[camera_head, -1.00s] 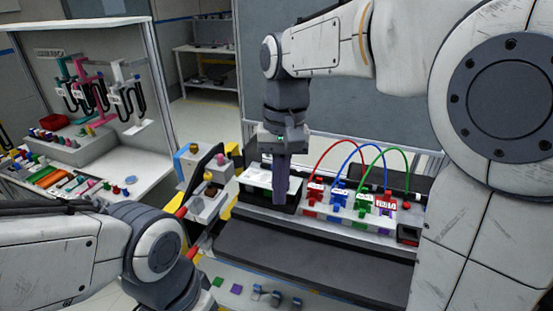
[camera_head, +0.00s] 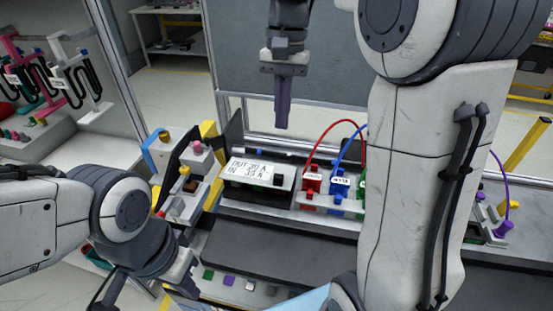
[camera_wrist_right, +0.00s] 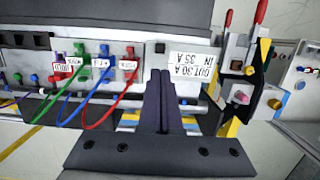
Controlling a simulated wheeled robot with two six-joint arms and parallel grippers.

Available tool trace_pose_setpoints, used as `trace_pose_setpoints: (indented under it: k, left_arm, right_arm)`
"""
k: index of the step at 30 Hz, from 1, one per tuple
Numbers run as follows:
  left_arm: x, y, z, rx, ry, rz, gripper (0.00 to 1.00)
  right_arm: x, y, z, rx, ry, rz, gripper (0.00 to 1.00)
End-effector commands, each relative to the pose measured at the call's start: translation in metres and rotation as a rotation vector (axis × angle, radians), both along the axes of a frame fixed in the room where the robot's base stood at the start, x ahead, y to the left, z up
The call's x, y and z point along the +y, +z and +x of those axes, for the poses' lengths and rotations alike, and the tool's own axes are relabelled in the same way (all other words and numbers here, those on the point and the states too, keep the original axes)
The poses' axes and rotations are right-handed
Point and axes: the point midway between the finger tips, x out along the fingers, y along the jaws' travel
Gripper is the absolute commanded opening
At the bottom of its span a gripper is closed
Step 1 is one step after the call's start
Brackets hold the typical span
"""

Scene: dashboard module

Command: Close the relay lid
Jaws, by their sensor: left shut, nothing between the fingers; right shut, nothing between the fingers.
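The relay box with its white label (camera_head: 258,171) reading "OUT 30 A, IN 35 A" sits at the left end of the module; the label also shows in the right wrist view (camera_wrist_right: 192,68). A dark upright panel (camera_head: 234,132) stands at its back left corner; it may be the raised lid, but I cannot tell for sure. My right gripper (camera_head: 283,122) is shut and empty, pointing down, above and behind the box in the picture. Its closed fingers (camera_wrist_right: 158,88) show beside the label. My left gripper (camera_head: 182,272) is low at the left, apart from the box, fingers partly hidden.
Red (camera_head: 311,181) and blue (camera_head: 339,186) plugs with cables stand right of the box. My right arm hides the module's right part. A stand with knobs (camera_head: 188,172) is close on the left. A dark flat ledge (camera_head: 270,250) lies in front.

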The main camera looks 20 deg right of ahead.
Motion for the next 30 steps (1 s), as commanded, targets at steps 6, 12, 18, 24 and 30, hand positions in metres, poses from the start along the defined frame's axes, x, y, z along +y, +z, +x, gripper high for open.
trace_pose_setpoints:
  k: [6,12,18,24,30]
  left_arm:
    - [0.0,0.003,0.0,0.0,0.0,0.0,0.0]
    - [0.0,0.007,0.0,0.0,0.0,0.0,0.0]
    - [0.0,0.011,0.0,0.0,0.0,0.0,0.0]
    - [0.0,0.011,0.0,0.0,0.001,0.0,0.0]
    - [0.0,0.011,0.0,0.0,0.001,0.0,0.0]
  right_arm:
    - [0.005,-0.047,-0.009,0.006,0.001,0.0,0.0]
    - [0.009,-0.085,-0.014,0.005,0.002,0.0,0.0]
    - [0.013,-0.107,-0.016,0.002,0.003,0.0,0.0]
    - [0.013,-0.113,-0.017,0.0,0.003,0.0,0.0]
    - [0.013,-0.113,-0.017,0.0,0.003,0.0,0.0]
